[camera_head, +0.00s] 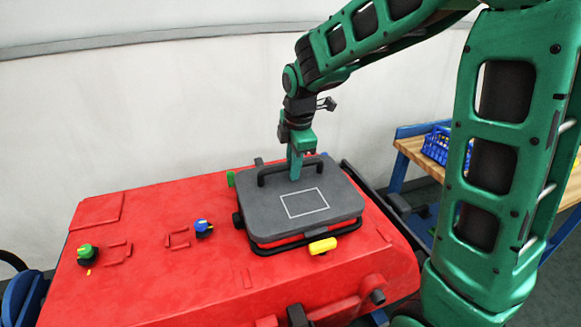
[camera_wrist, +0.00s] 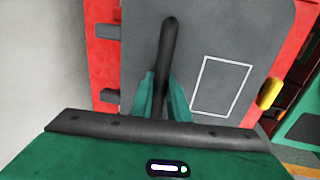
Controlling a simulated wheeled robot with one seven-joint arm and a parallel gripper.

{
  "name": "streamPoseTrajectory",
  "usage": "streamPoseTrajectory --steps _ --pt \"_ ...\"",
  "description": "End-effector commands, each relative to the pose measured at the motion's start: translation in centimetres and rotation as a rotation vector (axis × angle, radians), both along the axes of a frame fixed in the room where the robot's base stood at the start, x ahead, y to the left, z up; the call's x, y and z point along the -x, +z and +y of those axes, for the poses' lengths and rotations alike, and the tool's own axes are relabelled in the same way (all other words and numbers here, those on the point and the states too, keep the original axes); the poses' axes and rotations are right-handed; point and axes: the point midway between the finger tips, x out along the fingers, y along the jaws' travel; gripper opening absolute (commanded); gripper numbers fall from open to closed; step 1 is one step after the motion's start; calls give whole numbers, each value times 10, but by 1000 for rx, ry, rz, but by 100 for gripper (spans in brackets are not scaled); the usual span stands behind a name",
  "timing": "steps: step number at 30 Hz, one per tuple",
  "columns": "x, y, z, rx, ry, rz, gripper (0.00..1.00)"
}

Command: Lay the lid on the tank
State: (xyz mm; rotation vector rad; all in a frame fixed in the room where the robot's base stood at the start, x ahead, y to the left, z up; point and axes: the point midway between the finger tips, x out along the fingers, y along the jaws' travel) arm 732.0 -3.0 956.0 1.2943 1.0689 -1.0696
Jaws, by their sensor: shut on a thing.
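The grey lid (camera_head: 268,208) with a white outlined rectangle lies level over the raised opening of the red tank (camera_head: 190,265). A red rim shows below its front edge; whether lid and rim touch fully cannot be told. The lid's dark bar handle (camera_head: 272,168) stands at its back part. My gripper (camera_head: 295,173) reaches down from above and is shut on this handle. In the wrist view the green fingers (camera_wrist: 163,95) stand on both sides of the handle (camera_wrist: 169,45), with the grey lid (camera_wrist: 215,30) behind.
A yellow latch (camera_head: 323,246) sits at the lid's front, a green one (camera_head: 230,179) at its left. Green-topped (camera_head: 87,252) and blue-topped (camera_head: 203,228) knobs stand on the tank's left part. A wooden bench with a blue basket (camera_head: 437,145) is at right. A pale wall is behind.

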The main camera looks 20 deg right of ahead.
Motion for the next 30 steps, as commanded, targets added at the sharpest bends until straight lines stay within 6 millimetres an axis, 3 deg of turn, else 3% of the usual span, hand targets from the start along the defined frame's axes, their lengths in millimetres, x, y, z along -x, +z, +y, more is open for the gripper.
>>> streamPoseTrajectory --steps 30 --pt "6 -11 1 0 2 -1 0"
